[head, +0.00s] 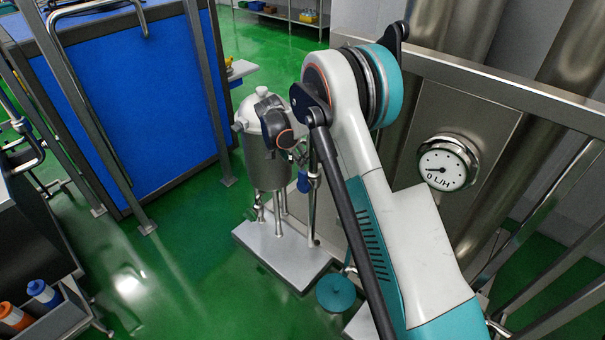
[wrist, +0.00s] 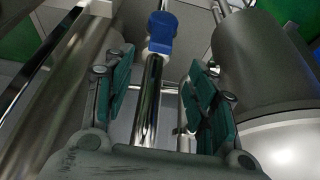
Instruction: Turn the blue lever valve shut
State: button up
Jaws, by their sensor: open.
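The blue lever valve (wrist: 161,33) shows in the wrist view at the top centre, on a shiny upright pipe (wrist: 148,100). In the head view the blue part of the valve (head: 303,182) sits low on the pipe, right of the steel tank (head: 268,170). My gripper (wrist: 162,62) is open, its green-padded fingers on either side of the pipe line. The blue part appears beyond the fingertips, and nothing is seen held. In the head view my wrist hides most of the gripper and part of the tank.
A round gauge (head: 444,168) reading near 0 L/H is on the steel panel at right. The tank stands on a grey plinth (head: 283,250). A blue-panelled frame (head: 130,100) is at left. Green floor (head: 180,260) is clear between them. In the wrist view, large metal cylinders flank the gripper.

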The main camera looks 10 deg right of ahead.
aim_at(302, 172)
jog(key=b+x, duration=0.4)
jog(key=x, duration=0.8)
jog(key=shift+a, duration=0.1)
jog(key=shift+c, duration=0.6)
grip_shut()
